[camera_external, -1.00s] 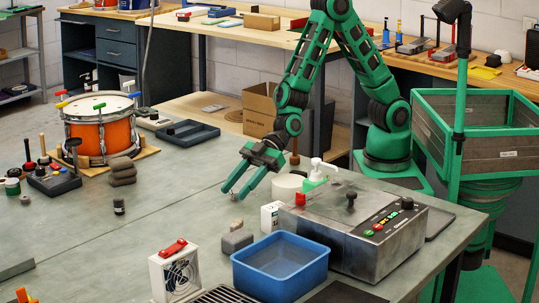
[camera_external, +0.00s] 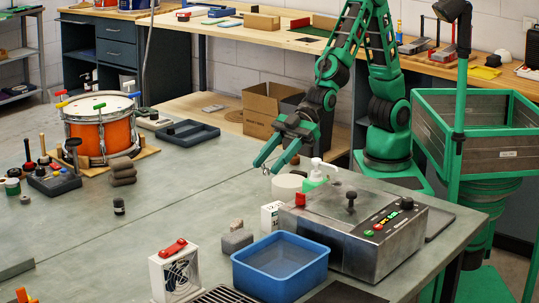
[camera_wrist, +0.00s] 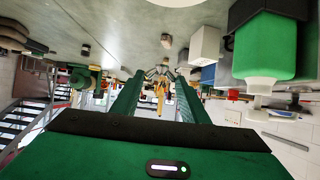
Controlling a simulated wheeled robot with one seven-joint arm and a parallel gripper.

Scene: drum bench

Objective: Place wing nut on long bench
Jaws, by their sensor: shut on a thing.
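My gripper (camera_external: 266,167) is shut on a small silvery piece, likely the wing nut (camera_external: 265,171), at its fingertips.
The pump bottle (camera_external: 316,172), white box (camera_external: 270,217), metal control box (camera_external: 350,235) and blue bin (camera_external: 280,262) stand near the right edge. A cardboard box (camera_external: 268,103) stands behind my gripper. An orange drum (camera_external: 102,130) is at left. The grey bench's middle is mostly clear.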

